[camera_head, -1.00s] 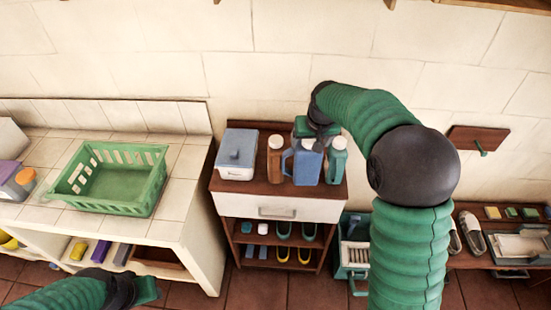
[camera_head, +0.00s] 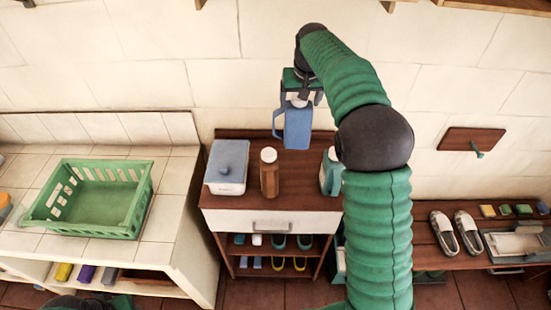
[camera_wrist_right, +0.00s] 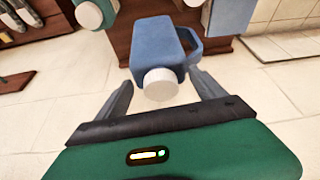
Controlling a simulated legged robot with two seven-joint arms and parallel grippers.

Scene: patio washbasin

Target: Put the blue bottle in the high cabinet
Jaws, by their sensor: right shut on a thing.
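The blue bottle (camera_head: 297,128) has a handle and a white cap and hangs upright above the back of the wooden cabinet top. My right gripper (camera_head: 300,95) is above it, shut on its upper part. In the right wrist view the blue bottle (camera_wrist_right: 158,42) sits between the two fingers of my right gripper (camera_wrist_right: 163,92), its white cap towards the palm. My left gripper (camera_head: 105,302) is at the bottom edge, mostly cut off. Wooden edges (camera_head: 490,6) show at the top of the head view; whether they belong to the high cabinet I cannot tell.
A brown bottle (camera_head: 269,173), a teal bottle (camera_head: 330,172) and a blue-lidded white box (camera_head: 227,167) stand on the cabinet top (camera_head: 300,199). A green basket (camera_head: 97,203) is on the tiled counter at left. Shoes (camera_head: 455,232) are on the low right shelf.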

